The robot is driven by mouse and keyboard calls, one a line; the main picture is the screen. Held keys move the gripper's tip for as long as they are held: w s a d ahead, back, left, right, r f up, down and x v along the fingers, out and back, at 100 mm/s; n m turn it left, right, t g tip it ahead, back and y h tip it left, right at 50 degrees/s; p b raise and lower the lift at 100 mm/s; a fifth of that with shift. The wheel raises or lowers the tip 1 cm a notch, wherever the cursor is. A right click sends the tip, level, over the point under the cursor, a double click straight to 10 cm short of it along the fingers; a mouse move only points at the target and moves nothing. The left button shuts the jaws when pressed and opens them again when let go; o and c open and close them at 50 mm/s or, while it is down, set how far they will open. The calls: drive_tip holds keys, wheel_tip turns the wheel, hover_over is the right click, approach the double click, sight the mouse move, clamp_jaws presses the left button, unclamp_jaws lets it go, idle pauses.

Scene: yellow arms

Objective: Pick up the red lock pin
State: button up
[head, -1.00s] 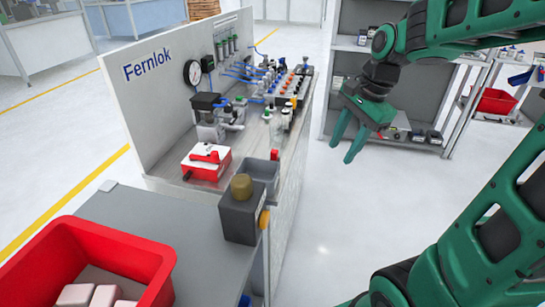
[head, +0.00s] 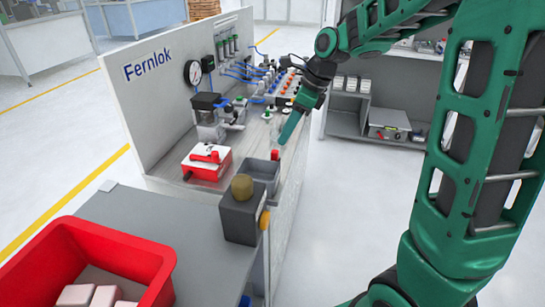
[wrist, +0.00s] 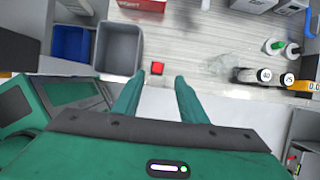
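The red lock pin (head: 275,155) looks like a small red block standing at the right edge of the bench, beside a grey bin. In the wrist view the red lock pin (wrist: 157,68) shows just beyond and between my two fingertips, with its top towards the camera. My gripper (wrist: 159,79) is open and empty, with a clear gap between the green fingers. In the head view my gripper (head: 285,138) points downward, above and slightly right of the pin. One finger hides most of the other there.
A grey bin (wrist: 118,48) sits left of the pin, with a blue bin (wrist: 72,43) beyond it. A red and white box (head: 207,163) with a red handle is on the bench. Bottles and gauges stand behind. A dark block with a brown knob (head: 241,187) is in front.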

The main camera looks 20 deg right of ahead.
sight(276, 150)
drive_tip(key=shift+x, duration=3.65)
drive_tip(key=shift+s+a+r, duration=0.1)
drive_tip(key=shift+a, duration=0.05)
clamp_jaws()
